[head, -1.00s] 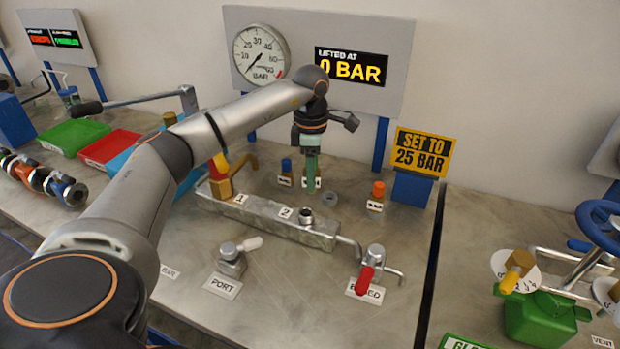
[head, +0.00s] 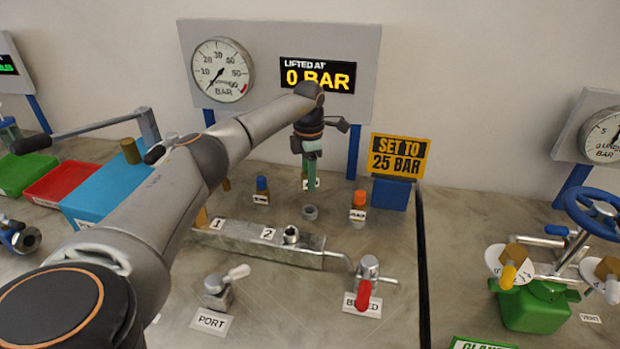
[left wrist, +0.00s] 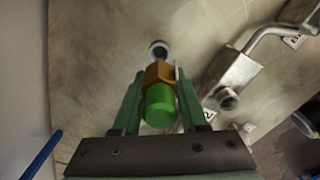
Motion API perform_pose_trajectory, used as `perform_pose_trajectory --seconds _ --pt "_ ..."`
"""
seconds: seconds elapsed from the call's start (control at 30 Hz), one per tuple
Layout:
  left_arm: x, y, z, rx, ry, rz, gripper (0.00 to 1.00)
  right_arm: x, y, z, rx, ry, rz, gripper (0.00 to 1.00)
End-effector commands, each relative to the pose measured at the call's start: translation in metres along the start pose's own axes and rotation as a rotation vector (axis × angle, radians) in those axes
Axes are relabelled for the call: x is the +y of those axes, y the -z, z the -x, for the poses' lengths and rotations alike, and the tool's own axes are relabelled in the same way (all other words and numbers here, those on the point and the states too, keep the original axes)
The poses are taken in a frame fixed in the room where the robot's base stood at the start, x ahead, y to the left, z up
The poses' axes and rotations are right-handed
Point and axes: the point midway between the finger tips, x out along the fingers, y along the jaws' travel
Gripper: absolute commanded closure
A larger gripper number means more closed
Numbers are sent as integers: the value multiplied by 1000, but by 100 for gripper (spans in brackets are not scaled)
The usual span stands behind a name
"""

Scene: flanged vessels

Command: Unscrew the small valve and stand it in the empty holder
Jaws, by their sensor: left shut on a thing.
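My left gripper (head: 312,165) is shut on the small valve, which has a green cap (left wrist: 160,105) and brass body in the left wrist view. In the head view the fingers mostly hide it; a white patch (head: 310,185) shows at the fingertips. An empty round holder (head: 310,212) stands on the bench below, and appears as a ring (left wrist: 159,48) just past the valve's brass end. The valve looks apart from it; the height gap is unclear. Port 2 (head: 291,235) on the grey manifold (head: 245,240) is open and empty. My right gripper is not seen.
A blue-capped valve (head: 262,188) stands left of the holder and an orange-capped one (head: 358,205) right of it. The red-handled bleed valve (head: 367,285) and port valve (head: 217,290) are nearer. A gauge panel (head: 270,55) stands behind.

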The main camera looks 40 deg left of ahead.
Motion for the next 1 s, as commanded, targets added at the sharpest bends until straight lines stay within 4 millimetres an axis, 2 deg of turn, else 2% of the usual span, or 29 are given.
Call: perform_pose_trajectory --seconds 0.57,1.0 --pt "1 0 3 0 -1 3 100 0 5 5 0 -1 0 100" --pt "1 0 -42 0 0 4 100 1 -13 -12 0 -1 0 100"
